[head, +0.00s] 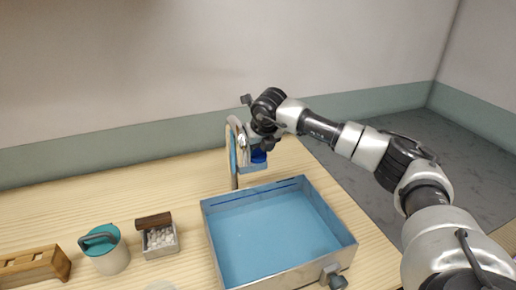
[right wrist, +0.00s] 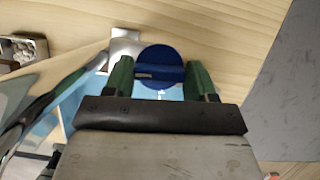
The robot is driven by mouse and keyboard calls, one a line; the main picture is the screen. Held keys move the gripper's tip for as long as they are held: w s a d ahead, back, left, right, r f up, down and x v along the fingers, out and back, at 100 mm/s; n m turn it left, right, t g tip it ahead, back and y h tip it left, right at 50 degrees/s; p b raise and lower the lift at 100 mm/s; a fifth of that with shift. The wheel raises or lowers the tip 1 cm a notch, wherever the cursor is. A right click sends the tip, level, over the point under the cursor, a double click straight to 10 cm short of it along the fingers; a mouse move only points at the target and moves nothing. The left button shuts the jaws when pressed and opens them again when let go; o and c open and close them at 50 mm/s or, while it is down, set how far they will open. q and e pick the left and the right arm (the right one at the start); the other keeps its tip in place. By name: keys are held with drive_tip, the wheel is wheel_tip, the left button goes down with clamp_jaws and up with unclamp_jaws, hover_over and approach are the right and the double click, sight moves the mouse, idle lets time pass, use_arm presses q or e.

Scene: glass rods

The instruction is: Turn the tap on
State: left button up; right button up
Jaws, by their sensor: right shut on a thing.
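The tap (head: 234,165) is a curved metal pipe standing at the back left corner of a blue basin. Its round blue knob (head: 259,157) shows partly below my right gripper (head: 257,148). In the right wrist view the knob (right wrist: 160,54) sits between the two green fingers of my right gripper (right wrist: 159,68), one on each side, and the gripper is shut on it. A light metal part of the tap (right wrist: 124,43) shows left of the knob. My left gripper is not in view.
The basin (head: 270,240) has a bare blue floor and a grey fitting (head: 333,276) at its front right. Left of it stand a small box of white pebbles (head: 160,240), a teal-lidded pot (head: 112,258) and a wooden block (head: 35,266). The table behind the pot is clear.

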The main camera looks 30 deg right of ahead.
drive_tip(key=shift+n+y+b, duration=0.4)
drive_tip(key=shift+n+y, duration=0.1)
drive_tip(key=shift+n, duration=0.7)
drive_tip(key=n+y, duration=0.1)
drive_tip(key=n, duration=0.2)
drive_tip(key=shift+d+r+n, duration=0.1)
drive_tip(key=shift+n, duration=0.2)
drive_tip(key=n+y, duration=0.1)
drive_tip(key=n, duration=0.1)
drive_tip(key=n+g+y, duration=0.1)
drive_tip(key=n, duration=0.2)
drive_tip(key=shift+w+d, duration=0.1)
drive_tip(key=n+g, duration=0.1)
drive_tip(key=n, duration=0.2)
drive_tip(key=n+g+y, duration=0.1)
drive_tip(key=n, duration=0.1)
drive_tip(key=shift+n, duration=0.4)
drive_tip(key=o, duration=0.9)
drive_tip(key=v, duration=0.5)
drive_tip(key=b+v, duration=0.1)
drive_tip(key=v, duration=0.4)
drive_tip(key=shift+w+d+r, duration=0.2)
drive_tip(key=shift+r, duration=0.2)
